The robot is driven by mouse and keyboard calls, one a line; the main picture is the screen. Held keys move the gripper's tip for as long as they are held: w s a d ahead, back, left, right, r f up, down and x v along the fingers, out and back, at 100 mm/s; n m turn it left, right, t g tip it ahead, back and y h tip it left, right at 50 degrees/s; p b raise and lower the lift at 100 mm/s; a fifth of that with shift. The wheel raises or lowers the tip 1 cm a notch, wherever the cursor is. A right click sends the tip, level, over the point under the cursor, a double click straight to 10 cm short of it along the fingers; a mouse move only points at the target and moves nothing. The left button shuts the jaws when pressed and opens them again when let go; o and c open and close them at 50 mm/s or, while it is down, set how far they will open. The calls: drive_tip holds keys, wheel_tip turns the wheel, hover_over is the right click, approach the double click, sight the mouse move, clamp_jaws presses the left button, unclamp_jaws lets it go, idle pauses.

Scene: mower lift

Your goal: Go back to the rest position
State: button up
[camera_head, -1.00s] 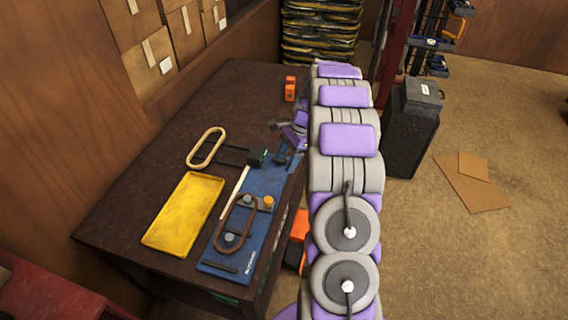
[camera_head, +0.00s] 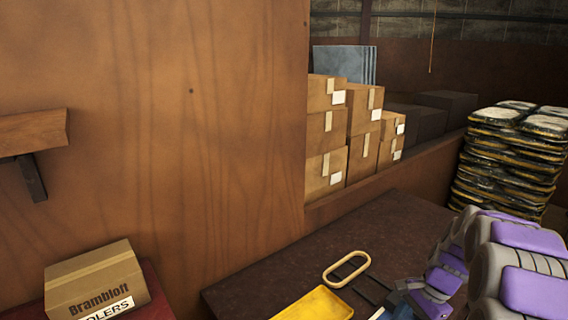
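My purple and grey arm enters at the lower right. My gripper (camera_head: 408,296) is at its far end, low over the right part of the dark workbench (camera_head: 290,276). A tan oval ring (camera_head: 346,268) lies on the bench to the left of my gripper. A yellow tray (camera_head: 316,306) is partly cut off by the bottom edge.
A tall wooden panel (camera_head: 150,130) fills the left. Cardboard boxes (camera_head: 326,130) are stacked behind the bench. A stack of black and yellow slabs (camera_head: 512,160) stands at the right. A labelled box (camera_head: 96,280) sits at the lower left.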

drive_tip(key=s+a+r+n, duration=0.4)
drive_tip(key=s+a, duration=0.2)
drive_tip(key=a, duration=0.1)
drive_tip(key=s+a+n+h+b, duration=0.1)
drive_tip(key=s+a+n, duration=0.3)
drive_tip(key=s, duration=0.8)
drive_tip(key=s+a+n+g+h+b, duration=0.1)
drive_tip(key=s+a+n, duration=0.3)
drive_tip(key=s, duration=0.7)
drive_tip(key=shift+s+a+f+n+h, duration=0.2)
drive_tip(key=shift+s+a+n+h, duration=0.15)
drive_tip(key=shift+n+h, duration=0.65)
drive_tip(key=shift+w, duration=0.1)
